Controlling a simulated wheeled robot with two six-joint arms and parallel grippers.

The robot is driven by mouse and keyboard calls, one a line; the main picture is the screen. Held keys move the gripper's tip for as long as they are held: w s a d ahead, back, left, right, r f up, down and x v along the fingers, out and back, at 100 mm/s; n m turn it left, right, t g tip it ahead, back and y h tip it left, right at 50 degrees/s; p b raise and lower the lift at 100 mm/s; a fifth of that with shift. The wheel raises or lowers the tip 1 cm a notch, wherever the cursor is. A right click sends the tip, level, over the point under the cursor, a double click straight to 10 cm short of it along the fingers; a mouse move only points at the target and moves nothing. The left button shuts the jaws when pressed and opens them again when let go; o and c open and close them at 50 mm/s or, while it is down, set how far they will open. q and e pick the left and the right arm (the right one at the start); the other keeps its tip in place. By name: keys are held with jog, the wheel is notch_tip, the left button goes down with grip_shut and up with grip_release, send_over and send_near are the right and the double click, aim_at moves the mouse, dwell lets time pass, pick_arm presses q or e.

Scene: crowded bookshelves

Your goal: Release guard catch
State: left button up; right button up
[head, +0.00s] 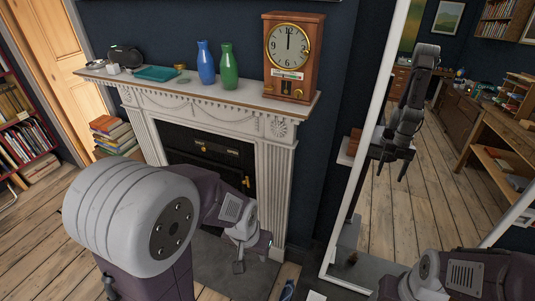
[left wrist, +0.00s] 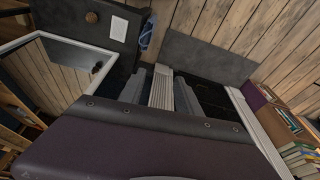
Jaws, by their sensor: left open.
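The black fireplace front (head: 205,150), which also shows in the left wrist view (left wrist: 222,100), sits inside a white carved surround. A small brass fitting (head: 246,182) is on its right side; I cannot tell whether it is the guard catch. My left gripper (head: 253,257) is low in front of the right pillar, apart from the fitting. In the left wrist view its two grey fingers (left wrist: 160,73) are spread and empty, with the white pillar (left wrist: 160,92) showing between them. My left arm hides the lower left of the fireplace. My right gripper is out of direct view.
The mantel shelf (head: 215,92) holds a wooden clock (head: 292,55), a blue vase (head: 205,62), a green vase (head: 228,66) and a teal tray (head: 157,73). A large mirror (head: 430,170) leans at the right, reflecting a robot arm. Stacked books (head: 112,135) stand left of the fireplace.

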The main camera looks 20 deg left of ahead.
pick_arm(q)
jog(key=w+a+r+m+t+b, duration=0.1)
jog(key=w+a+r+t+b, duration=0.15)
jog(key=w+t+b, duration=0.8)
jog(key=w+a+r+t+b, duration=0.1)
jog(key=w+r+t+b, duration=0.2)
jog(key=w, duration=1.4)
jog(key=t+b, duration=0.3)
jog(key=b, duration=1.8)
send_near(244, 183)
jog(key=w+d+r, duration=0.3)
jog(key=d+r, duration=0.4)
jog(key=r, duration=0.2)
jog(key=s+a+f+n+g+y+b, duration=0.1)
jog(key=a+f+y+b, duration=0.1)
jog(key=a+f+b, duration=0.45)
jog(key=w+p, duration=0.2)
jog(key=w+f+p, duration=0.1)
jog(key=w+p, duration=0.4)
jog(key=shift+w+a+f, duration=0.1)
jog(key=shift+w+f, duration=0.25)
jog(key=shift+w+a, duration=0.1)
jog(key=shift+w, duration=0.25)
